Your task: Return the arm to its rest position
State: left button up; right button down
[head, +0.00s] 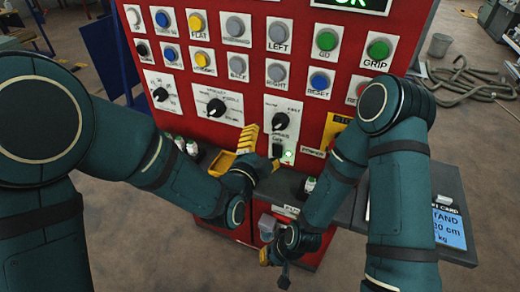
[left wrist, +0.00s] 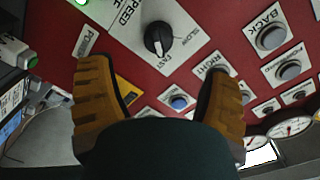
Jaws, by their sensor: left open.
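The task's arm is not named, and both arms are in view. My left arm reaches in from the left. Its gripper (head: 259,152) is open in front of the red control panel (head: 205,132), below the panel's middle knobs. In the left wrist view the gripper's yellow-brown fingers (left wrist: 158,75) are wide apart with nothing between them. The black speed knob (left wrist: 158,39) lies beyond them, apart from the fingers. My right arm hangs down on the right. Its gripper (head: 275,263) is low in front of the red cabinet, and its finger opening cannot be made out.
The panel carries several buttons and knobs, including a green grip button (head: 378,49). A grey side stand (head: 452,184) with a blue label is at the right. A small translucent container (head: 267,227) is close to my right gripper. A coiled hose (head: 470,85) lies on the floor.

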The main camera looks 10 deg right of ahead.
pick_arm(q)
jog(key=shift+v, duration=0.9)
jog(key=s+a+f+n+g+y, duration=0.1)
jog(key=a+f+n+g+y, duration=0.2)
jog(key=a+f+n, duration=0.5)
jog(key=s+a+f+n+g+y, duration=0.1)
jog(key=a+f+n+g+y, duration=0.2)
jog(key=f, duration=0.8)
jog(key=s+a+f+n+g, duration=0.6)
jog(key=s+a+f+n, duration=0.2)
jog(key=s+f, duration=0.3)
jog(key=shift+s+a+f+n+g, duration=0.3)
jog(key=shift+s+a+n, duration=0.15)
jog(key=shift+n, duration=0.25)
